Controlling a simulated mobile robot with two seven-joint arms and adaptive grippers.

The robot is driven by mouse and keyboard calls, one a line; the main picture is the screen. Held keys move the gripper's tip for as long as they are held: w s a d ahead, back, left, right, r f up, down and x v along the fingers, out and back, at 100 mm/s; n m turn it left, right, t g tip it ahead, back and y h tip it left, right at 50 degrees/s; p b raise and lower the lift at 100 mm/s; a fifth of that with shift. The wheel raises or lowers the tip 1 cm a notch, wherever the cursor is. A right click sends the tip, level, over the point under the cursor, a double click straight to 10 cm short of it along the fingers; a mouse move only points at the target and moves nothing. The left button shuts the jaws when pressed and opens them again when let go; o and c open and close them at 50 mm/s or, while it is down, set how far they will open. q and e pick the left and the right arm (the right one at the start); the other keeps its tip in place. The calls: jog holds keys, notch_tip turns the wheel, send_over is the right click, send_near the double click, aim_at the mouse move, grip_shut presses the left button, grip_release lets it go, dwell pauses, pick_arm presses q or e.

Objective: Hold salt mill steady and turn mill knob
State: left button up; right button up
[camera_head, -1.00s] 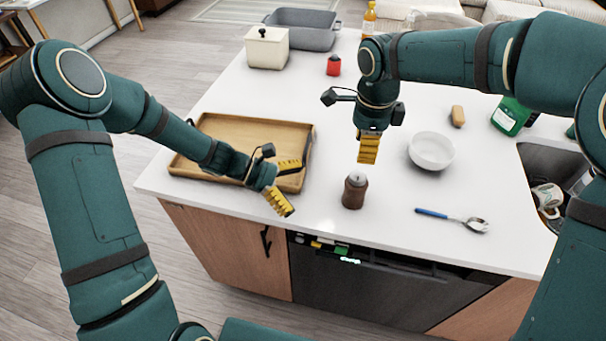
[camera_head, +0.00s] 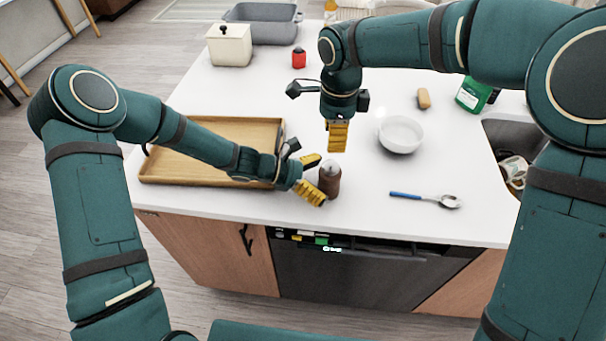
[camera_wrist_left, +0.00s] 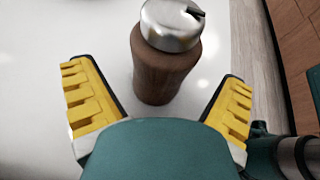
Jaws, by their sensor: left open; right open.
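The salt mill (camera_head: 329,181) stands upright on the white counter near its front edge, with a brown wooden body. Its silver metal knob (camera_wrist_left: 170,24) shows in the left wrist view, above the wooden body (camera_wrist_left: 163,68). My left gripper (camera_head: 314,178) is open beside the mill, on its left; in the left wrist view its yellow fingers (camera_wrist_left: 158,98) are spread with the mill between and just ahead of them. I cannot tell whether they touch it. My right gripper (camera_head: 338,150) points down above and behind the mill, open by its pose and empty.
A wooden tray (camera_head: 160,170) lies under my left forearm. A white bowl (camera_head: 400,134) and a blue-handled spoon (camera_head: 425,199) are to the right. A red container (camera_head: 299,58), white canister (camera_head: 229,45) and green bottle (camera_head: 473,95) stand farther back. A sink (camera_head: 505,140) is at right.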

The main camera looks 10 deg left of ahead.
pick_arm(q)
jog(key=shift+x, duration=1.2)
